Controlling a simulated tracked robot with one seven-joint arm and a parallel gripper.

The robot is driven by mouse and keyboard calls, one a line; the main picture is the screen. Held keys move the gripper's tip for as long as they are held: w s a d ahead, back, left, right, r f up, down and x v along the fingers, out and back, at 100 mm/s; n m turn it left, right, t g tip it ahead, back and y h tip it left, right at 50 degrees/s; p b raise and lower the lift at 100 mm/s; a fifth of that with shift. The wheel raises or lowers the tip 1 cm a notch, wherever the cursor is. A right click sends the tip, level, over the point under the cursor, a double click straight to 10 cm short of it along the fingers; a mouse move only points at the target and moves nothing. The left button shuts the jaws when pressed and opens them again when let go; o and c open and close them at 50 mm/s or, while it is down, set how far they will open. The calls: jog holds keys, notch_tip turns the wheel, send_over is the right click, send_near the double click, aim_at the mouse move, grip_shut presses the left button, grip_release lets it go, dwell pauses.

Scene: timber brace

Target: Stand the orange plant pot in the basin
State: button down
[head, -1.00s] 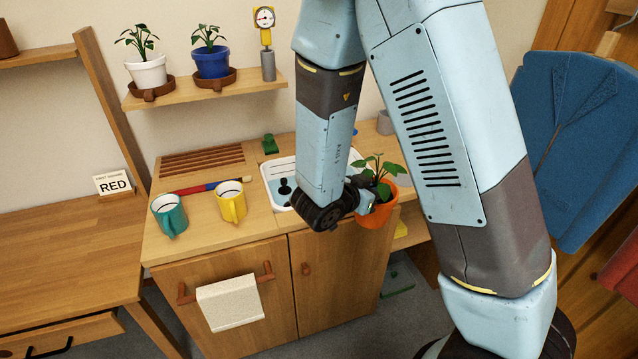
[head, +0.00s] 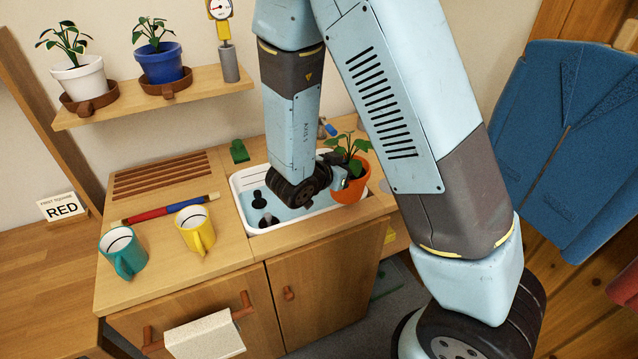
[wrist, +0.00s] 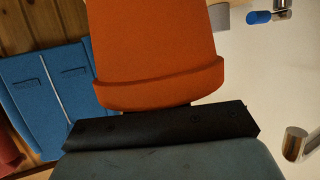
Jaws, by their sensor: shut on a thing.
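The orange plant pot (head: 353,184) with a leafy green plant is held in my gripper (head: 341,181), over the right end of the basin in the head view. The pot looks upright. Whether its base touches anything is hard to tell. The white-rimmed basin (head: 247,211) is set in the wooden counter, with a pale blue floor and dark round fittings inside; my arm hides part of it. In the wrist view the orange pot (wrist: 158,45) fills the upper middle, its rim against the dark gripper edge (wrist: 160,127).
A teal mug (head: 124,252) and a yellow mug (head: 195,230) stand left of the basin, near a red and blue rod (head: 168,209). A tap with a blue part (head: 328,128) is behind the basin. A shelf (head: 160,105) holds white and blue pots.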

jog(key=shift+w+a+f, duration=0.35)
jog(key=shift+w+f, duration=1.55)
jog(key=shift+f, duration=0.1)
jog(key=shift+w+a+f, duration=0.3)
jog(key=shift+w+f, duration=1.65)
jog(key=shift+f, duration=0.05)
jog(key=shift+w+a+f, duration=0.35)
jog(key=shift+w+f, duration=1.55)
jog(key=shift+f, duration=0.1)
jog(key=c, duration=1.1)
grip_release()
jog(key=v, duration=1.2)
jog(key=shift+a, duration=0.1)
jog(key=shift+w+r, duration=0.1)
